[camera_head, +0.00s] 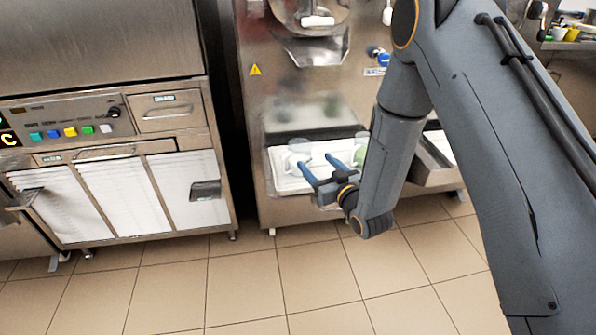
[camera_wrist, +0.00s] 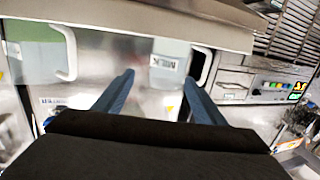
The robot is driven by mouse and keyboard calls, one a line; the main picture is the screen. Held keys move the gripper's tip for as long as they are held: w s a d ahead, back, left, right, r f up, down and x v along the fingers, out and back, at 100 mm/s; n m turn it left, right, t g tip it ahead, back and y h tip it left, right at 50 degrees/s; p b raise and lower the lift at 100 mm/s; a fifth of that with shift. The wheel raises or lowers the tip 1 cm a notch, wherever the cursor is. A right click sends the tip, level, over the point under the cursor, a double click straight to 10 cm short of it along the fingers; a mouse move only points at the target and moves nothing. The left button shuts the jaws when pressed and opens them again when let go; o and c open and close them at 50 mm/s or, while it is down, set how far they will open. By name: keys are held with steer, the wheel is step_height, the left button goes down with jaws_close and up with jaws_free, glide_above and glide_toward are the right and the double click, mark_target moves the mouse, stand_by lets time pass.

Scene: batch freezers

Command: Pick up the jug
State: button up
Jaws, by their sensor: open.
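A pale, translucent vessel that looks like the jug (camera_head: 299,152) stands on a white tray (camera_head: 290,183) in the low recess of the steel machine. A greenish vessel (camera_head: 361,155) stands to its right, partly behind my arm. My gripper (camera_head: 317,163) is open, its two blue fingers pointing into the recess, between the two vessels in the picture. I cannot tell whether it touches either. In the wrist view my gripper (camera_wrist: 159,74) has nothing clear between its fingers. White handle shapes show there on both sides, beside a "MILK" label (camera_wrist: 165,62); I cannot tell which belongs to the jug.
The steel freezer machine (camera_head: 310,100) rises behind the recess, with a spout overhead. A steel cabinet (camera_head: 120,150) with coloured buttons and white panels stands at the left. A metal tray or ledge (camera_head: 432,165) juts out right of my forearm. The tiled floor (camera_head: 250,280) in front is clear.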

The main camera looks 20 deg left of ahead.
mark_target(305, 159)
steer(key=shift+s+a+f+y, duration=0.35)
steer(key=shift+a+f+y, duration=0.15)
steer(key=shift+a+f, duration=0.25)
steer(key=shift+w+a+r, duration=0.15)
steer(key=shift+w+a, duration=0.05)
steer(key=shift+a, duration=0.1)
steer(key=shift+x, duration=3.5)
steer(key=shift+w+d, duration=0.15)
steer(key=shift+w, duration=0.05)
steer(key=c, duration=1)
steer(key=shift+r, duration=0.2)
steer(key=shift+r, duration=4.8)
